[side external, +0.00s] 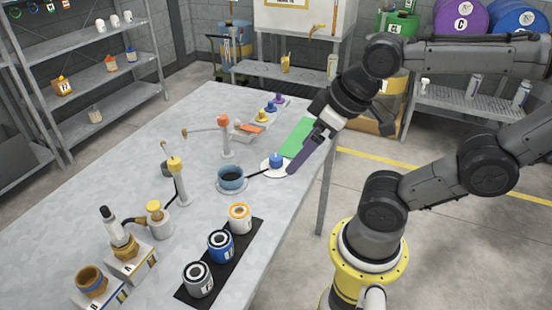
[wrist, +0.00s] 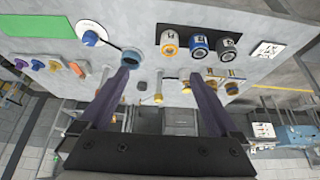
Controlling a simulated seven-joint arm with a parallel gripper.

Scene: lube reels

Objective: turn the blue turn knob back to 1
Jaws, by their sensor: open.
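The blue turn knob (side external: 276,159) sits on a round white plate (side external: 268,168) near the table's right edge. It also shows at the upper left of the wrist view (wrist: 90,38), on its white plate (wrist: 84,25). No numbers are legible, so I cannot tell its setting. My gripper (side external: 292,169) has long purple fingers, and in the side view their tips appear just right of the knob. In the wrist view my gripper (wrist: 159,77) is open with its fingers wide apart. The knob lies outside them, beyond the left finger. I see no contact.
A green mat (side external: 297,137) lies behind the knob. A blue bowl (side external: 231,178) stands to its left. Several paint cans (side external: 220,245) stand on a black strip (side external: 246,246) in front. Smaller coloured knobs, one yellow (side external: 262,115), sit farther back. An orange-topped post (side external: 224,121) stands mid-table.

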